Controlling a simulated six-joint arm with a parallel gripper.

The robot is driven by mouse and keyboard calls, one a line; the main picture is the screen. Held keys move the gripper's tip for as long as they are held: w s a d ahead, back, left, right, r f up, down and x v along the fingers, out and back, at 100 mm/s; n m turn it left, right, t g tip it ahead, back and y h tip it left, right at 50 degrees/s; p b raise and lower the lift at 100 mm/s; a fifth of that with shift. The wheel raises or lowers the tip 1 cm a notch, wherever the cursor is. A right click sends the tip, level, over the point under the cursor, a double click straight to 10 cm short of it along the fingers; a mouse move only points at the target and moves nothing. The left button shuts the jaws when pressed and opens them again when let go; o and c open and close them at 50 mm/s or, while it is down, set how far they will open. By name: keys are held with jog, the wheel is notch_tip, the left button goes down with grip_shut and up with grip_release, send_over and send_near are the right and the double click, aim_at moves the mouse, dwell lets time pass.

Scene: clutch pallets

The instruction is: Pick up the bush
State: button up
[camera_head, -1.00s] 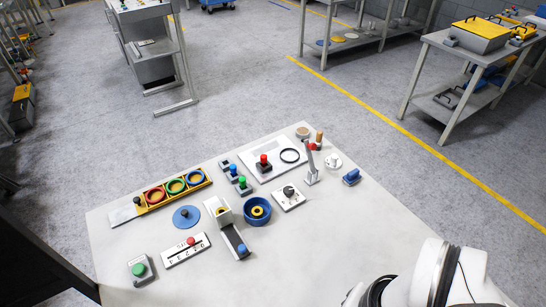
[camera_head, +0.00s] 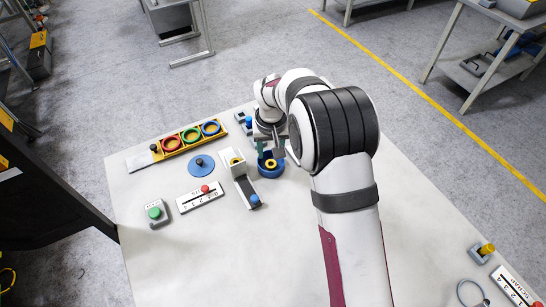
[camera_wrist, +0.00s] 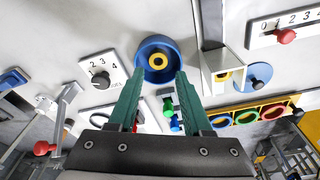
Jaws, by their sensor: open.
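The bush appears to be the yellow ring (camera_head: 269,164) with a dark centre in a round blue bowl (camera_head: 271,173) on the table. In the wrist view the yellow ring (camera_wrist: 157,61) lies inside the blue bowl (camera_wrist: 141,49), just beyond the fingertips. My gripper (camera_head: 270,154) is above the bowl, pointing down, and partly hides its far side. In the wrist view my gripper (camera_wrist: 160,75) has its two green fingers apart, with nothing held between them. The fingertips overlap the near side of the bowl in that view; I cannot tell their exact height above it.
A white chute (camera_head: 236,166) stands close left of the bowl. A dial plate (camera_wrist: 103,76) is on the bowl's other side. A yellow rack (camera_head: 173,144) with coloured rings, a blue disc (camera_head: 201,165) and a slider plate (camera_head: 200,196) lie left. The table's front middle is clear.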

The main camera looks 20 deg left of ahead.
aim_at(271, 161)
jog(key=f, duration=0.2)
jog(key=w+f, duration=0.1)
jog(key=f, duration=0.4)
jog(key=shift+w+a, duration=0.2)
jog(key=shift+w, duration=0.05)
grip_shut()
